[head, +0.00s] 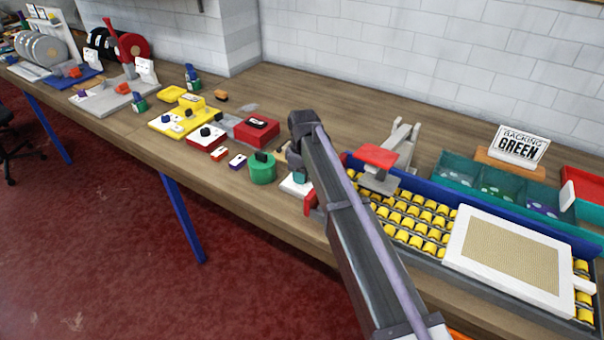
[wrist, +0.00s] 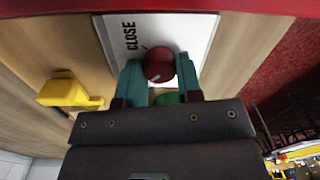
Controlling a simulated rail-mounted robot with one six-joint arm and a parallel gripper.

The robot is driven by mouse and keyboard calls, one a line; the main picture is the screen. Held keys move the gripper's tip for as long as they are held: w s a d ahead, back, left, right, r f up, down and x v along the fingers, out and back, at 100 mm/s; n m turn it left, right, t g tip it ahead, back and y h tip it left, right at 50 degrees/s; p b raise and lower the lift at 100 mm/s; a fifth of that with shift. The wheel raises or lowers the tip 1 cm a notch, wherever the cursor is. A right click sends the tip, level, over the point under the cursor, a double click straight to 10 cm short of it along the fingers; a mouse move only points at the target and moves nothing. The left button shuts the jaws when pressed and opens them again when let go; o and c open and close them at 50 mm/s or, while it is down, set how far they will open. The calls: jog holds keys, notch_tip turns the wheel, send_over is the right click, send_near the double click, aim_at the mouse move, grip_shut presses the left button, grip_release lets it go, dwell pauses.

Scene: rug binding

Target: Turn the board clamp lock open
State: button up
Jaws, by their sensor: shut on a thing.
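The board clamp lock is a dark red round knob (wrist: 158,62) with a pale pointer line, on a white plate (wrist: 193,32) that carries the word CLOSE. In the wrist view my gripper (wrist: 158,76) has its two teal fingers on either side of the knob, shut on it. The pointer's exact setting is hard to read. In the head view my gripper (head: 300,177) is low over the white plate (head: 293,187), near the bench's front edge. There the arm and fingers hide the knob.
A green round container (head: 262,170) stands just left of the plate. A red-topped clamp (head: 378,157) and a roller bed of yellow rollers (head: 412,222) with a framed board (head: 520,262) lie to the right. A yellow piece (wrist: 68,92) shows in the wrist view.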

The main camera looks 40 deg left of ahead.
dwell(0.4)
jog(key=o, duration=0.9)
jog(key=shift+o, duration=0.2)
notch_tip(320, 180, up, 11)
jog(key=p, duration=1.1)
jog(key=shift+w, duration=0.25)
jog(key=shift+a+f, duration=0.1)
jog(key=shift+f, duration=0.05)
